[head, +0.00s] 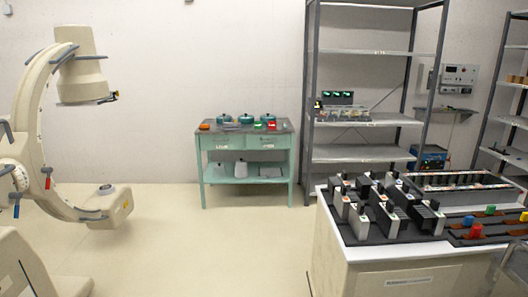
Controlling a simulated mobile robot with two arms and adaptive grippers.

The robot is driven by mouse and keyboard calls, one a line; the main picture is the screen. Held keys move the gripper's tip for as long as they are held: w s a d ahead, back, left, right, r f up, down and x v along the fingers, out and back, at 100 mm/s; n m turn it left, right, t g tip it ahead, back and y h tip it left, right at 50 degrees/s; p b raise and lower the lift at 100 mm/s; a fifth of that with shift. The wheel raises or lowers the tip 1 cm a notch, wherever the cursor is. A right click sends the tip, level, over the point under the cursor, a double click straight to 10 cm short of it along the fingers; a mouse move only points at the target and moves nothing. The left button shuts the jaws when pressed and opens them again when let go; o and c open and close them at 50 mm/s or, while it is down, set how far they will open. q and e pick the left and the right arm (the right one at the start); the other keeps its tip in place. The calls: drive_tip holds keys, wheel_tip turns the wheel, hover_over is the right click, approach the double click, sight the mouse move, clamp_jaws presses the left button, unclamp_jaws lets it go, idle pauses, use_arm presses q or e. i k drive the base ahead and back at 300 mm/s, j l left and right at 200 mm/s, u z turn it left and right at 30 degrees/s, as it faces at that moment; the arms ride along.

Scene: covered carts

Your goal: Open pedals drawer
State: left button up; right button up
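A green table (205,168) stands against the back wall. It has two shut drawers side by side under its top, a left drawer (222,142) and a right drawer (267,142). Each drawer front has a small pale label, too small to read. A white cabinet (345,262) stands at the lower right, with a label (408,281) on its front that I cannot read clearly. I cannot tell which drawer is the pedals drawer. Neither of my grippers is in view.
Several black and grey devices (390,205) cover the white cabinet's top. A large cream C-shaped machine (30,135) stands at the left. Grey metal shelving (372,153) stands right of the green table. The pale floor (220,245) before the green table is clear.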

sight(253, 141)
drive_tip(key=i+j+u, duration=0.25)
drive_tip(key=i, duration=0.4)
drive_tip(key=i+u, duration=0.25)
drive_tip(key=i, duration=0.45)
drive_tip(key=i+l+z, duration=0.2)
drive_tip(key=i, duration=0.55)
drive_tip(key=i+j+z, duration=0.2)
drive_tip(key=i, duration=0.55)
drive_tip(key=i+j+z, duration=0.2)
drive_tip(key=i, duration=0.55)
